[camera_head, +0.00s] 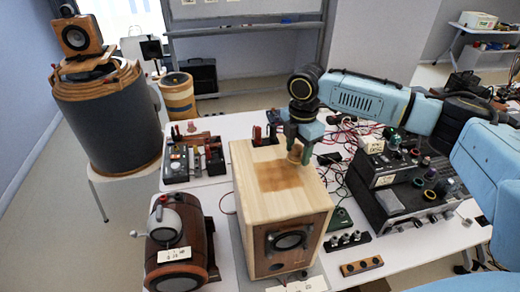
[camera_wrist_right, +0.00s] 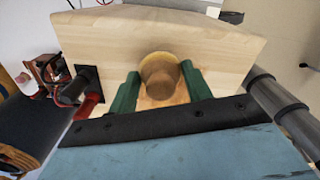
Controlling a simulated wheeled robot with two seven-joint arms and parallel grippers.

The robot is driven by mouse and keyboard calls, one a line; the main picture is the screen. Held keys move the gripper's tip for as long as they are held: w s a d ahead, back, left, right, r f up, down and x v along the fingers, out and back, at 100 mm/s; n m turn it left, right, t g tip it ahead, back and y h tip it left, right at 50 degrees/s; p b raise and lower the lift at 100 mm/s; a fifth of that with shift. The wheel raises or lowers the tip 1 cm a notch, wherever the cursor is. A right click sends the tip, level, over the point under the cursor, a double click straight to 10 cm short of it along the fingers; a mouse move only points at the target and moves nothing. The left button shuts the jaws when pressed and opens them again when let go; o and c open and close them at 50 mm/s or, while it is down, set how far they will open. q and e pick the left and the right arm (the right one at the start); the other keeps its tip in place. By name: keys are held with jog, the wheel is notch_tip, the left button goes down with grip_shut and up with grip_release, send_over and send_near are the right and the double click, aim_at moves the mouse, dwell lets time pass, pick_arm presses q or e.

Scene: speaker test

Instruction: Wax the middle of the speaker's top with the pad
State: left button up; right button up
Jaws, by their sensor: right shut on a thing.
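The speaker (camera_head: 258,228) is a light wooden box standing on the white table, with a round black driver on its front. Its top carries a darker brown patch (camera_head: 280,178) around the middle. My right gripper (camera_head: 298,155) is over the far right part of the top, pointing down, shut on the pad (camera_head: 295,153). In the right wrist view the pad (camera_wrist_right: 159,75) shows as a round brown knob with a yellowish edge, between the green fingers (camera_wrist_right: 160,90). The pad appears at the speaker's top; I cannot tell whether it touches. My left gripper is not in view.
A brown barrel-shaped device (camera_head: 180,240) stands left of the speaker. A box with terminals (camera_head: 193,160) is behind it. Black electronics with knobs (camera_head: 405,190) and red cables crowd the right. A large grey cylinder (camera_head: 110,120) stands at the back left.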

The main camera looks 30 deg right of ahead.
jog(key=shift+r, duration=2.75)
